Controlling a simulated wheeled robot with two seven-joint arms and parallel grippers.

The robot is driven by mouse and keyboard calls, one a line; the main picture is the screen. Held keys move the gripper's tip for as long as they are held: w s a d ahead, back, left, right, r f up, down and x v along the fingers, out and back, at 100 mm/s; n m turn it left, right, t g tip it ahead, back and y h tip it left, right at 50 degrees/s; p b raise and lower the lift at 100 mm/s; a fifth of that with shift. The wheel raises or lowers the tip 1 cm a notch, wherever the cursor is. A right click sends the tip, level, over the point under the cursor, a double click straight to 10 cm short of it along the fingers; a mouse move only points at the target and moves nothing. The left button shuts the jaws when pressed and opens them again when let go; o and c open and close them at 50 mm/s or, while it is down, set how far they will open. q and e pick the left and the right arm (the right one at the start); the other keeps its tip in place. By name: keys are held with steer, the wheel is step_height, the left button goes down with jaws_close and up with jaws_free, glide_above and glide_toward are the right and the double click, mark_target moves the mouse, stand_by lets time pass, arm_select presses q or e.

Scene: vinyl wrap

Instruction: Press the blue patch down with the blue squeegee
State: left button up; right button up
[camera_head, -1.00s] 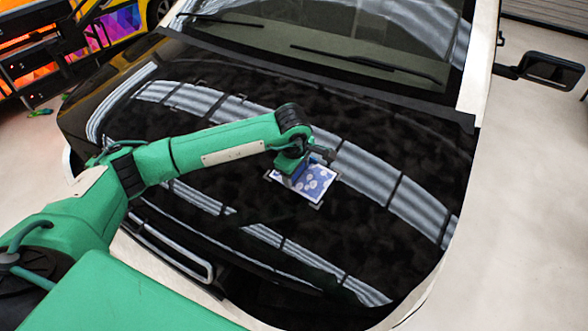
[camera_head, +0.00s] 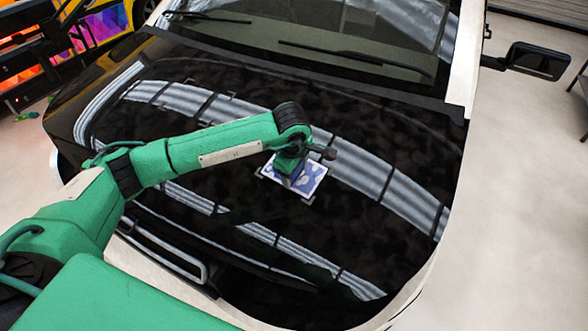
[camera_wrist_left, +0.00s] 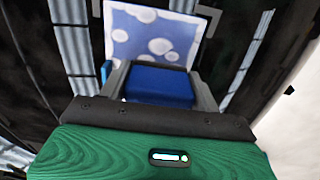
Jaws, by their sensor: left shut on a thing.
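The blue patch (camera_head: 312,178), with pale round spots and a light border, lies on the black car hood (camera_head: 380,235). It also shows in the left wrist view (camera_wrist_left: 135,37). My left gripper (camera_head: 293,172) is over the patch's left part and hides some of it. In the left wrist view my left gripper (camera_wrist_left: 158,88) is shut on the blue squeegee (camera_wrist_left: 160,85), whose blue block sits between the fingers at the patch's near edge. I cannot tell whether the squeegee's edge touches the patch. My right gripper is not in view.
The windshield with wipers (camera_head: 355,58) lies behind the hood. A side mirror (camera_head: 538,60) sticks out at the upper right. A dark shelf with colourful panels (camera_head: 40,60) stands at the upper left.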

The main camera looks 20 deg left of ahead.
mark_target(316, 187)
arm_select(q)
steer(key=shift+s+d+f+b, duration=0.1)
steer(key=shift+d+b, duration=0.05)
steer(key=shift+d, duration=0.35)
steer(key=shift+s+d+b, duration=0.1)
steer(key=shift+d+b, duration=0.05)
steer(key=shift+d, duration=0.35)
steer(key=shift+d, duration=0.1)
steer(key=shift+s+d+f+b, duration=0.15)
steer(key=shift+d+b, duration=0.25)
steer(key=shift+d, duration=0.6)
steer(key=shift+d, duration=0.1)
steer(key=shift+s+d+b, duration=0.25)
steer(key=shift+d+b, duration=0.15)
steer(key=shift+d, duration=0.55)
